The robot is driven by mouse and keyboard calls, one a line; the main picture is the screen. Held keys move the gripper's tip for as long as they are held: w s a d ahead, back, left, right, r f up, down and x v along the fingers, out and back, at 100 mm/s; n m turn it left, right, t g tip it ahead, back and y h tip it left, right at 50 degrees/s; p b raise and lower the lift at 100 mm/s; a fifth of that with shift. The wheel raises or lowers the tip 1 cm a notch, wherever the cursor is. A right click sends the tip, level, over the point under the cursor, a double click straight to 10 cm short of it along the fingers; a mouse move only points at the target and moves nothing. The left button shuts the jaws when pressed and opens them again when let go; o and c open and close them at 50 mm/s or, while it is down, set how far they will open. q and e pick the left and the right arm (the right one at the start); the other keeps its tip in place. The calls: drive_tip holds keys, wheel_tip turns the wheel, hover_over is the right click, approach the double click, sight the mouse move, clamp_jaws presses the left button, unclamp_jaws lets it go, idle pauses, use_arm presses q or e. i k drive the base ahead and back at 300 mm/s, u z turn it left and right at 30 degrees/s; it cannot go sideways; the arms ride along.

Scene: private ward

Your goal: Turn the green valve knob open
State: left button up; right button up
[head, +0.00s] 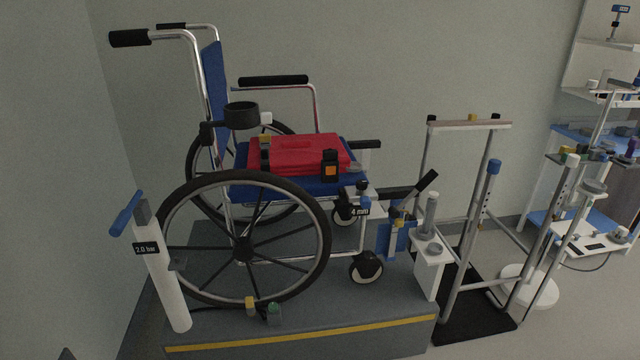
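I cannot clearly make out a green valve knob. A small dark green piece (274,312) sits on the grey platform by the bottom of the wheelchair's large wheel; it is too small to tell whether it is the knob. A white pump-like cylinder (167,285) with a blue handle (125,213) and a "2.0 bar" display (146,248) stands at the left. Neither gripper shows in the head view.
A wheelchair (243,250) with a red case (297,155) on its blue seat stands on the grey platform (360,325), which has a yellow edge stripe. A metal frame (470,126), a white holder (430,265) and a cluttered shelf (608,97) are to the right.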

sight(273, 307)
drive_tip(key=u, duration=0.65)
drive_tip(key=i, duration=0.95)
drive_tip(key=z, duration=0.75)
